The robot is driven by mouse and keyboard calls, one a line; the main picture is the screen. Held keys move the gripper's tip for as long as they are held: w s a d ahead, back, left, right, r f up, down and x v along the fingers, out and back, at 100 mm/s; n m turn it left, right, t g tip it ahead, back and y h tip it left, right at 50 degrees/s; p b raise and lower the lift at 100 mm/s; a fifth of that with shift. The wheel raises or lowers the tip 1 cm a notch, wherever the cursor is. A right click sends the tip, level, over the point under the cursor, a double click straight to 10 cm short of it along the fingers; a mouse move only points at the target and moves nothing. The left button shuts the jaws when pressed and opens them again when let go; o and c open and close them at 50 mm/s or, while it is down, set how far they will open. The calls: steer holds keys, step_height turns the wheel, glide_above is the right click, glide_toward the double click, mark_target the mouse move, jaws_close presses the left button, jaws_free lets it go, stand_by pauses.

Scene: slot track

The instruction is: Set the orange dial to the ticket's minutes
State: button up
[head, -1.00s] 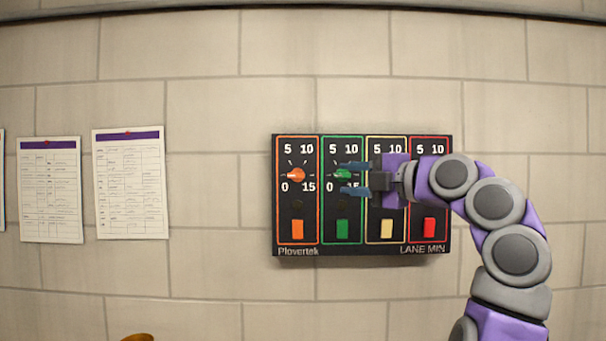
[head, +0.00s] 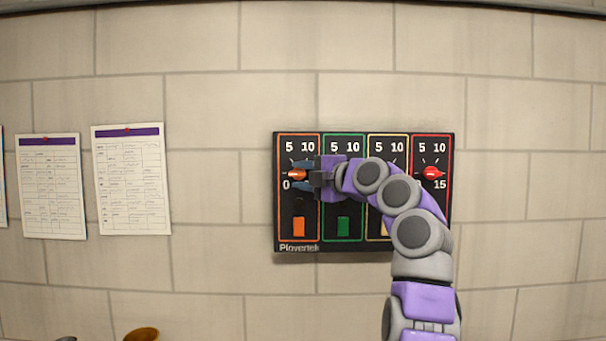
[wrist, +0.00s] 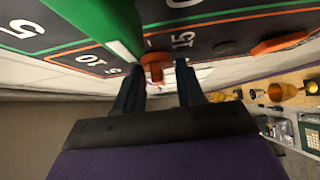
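The orange dial (head: 296,174) is in the leftmost, orange-framed column of the black panel (head: 312,252). Its scale shows 5, 10 and 0; my gripper covers the 15. Its pale pointer seems to face left, above the 0. My gripper (head: 302,174) is open, with one finger above the dial and one below. In the wrist view the orange dial (wrist: 153,66) shows between the fingers (wrist: 160,90), with a gap on at least one side. I cannot pick out a ticket with readable minutes.
An orange button (head: 298,229) sits below the dial. A green button (head: 343,229) is one column right; my arm covers the green and much of the cream column. The red dial (head: 431,173) shows at right. Two purple-headed sheets (head: 51,190) (head: 132,185) hang left, text illegible.

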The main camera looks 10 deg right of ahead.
jaws_close()
stand_by(0.3)
steer(key=shift+f+m+b, duration=0.2)
steer(key=shift+m+b, duration=0.1)
steer(key=shift+b, duration=0.1)
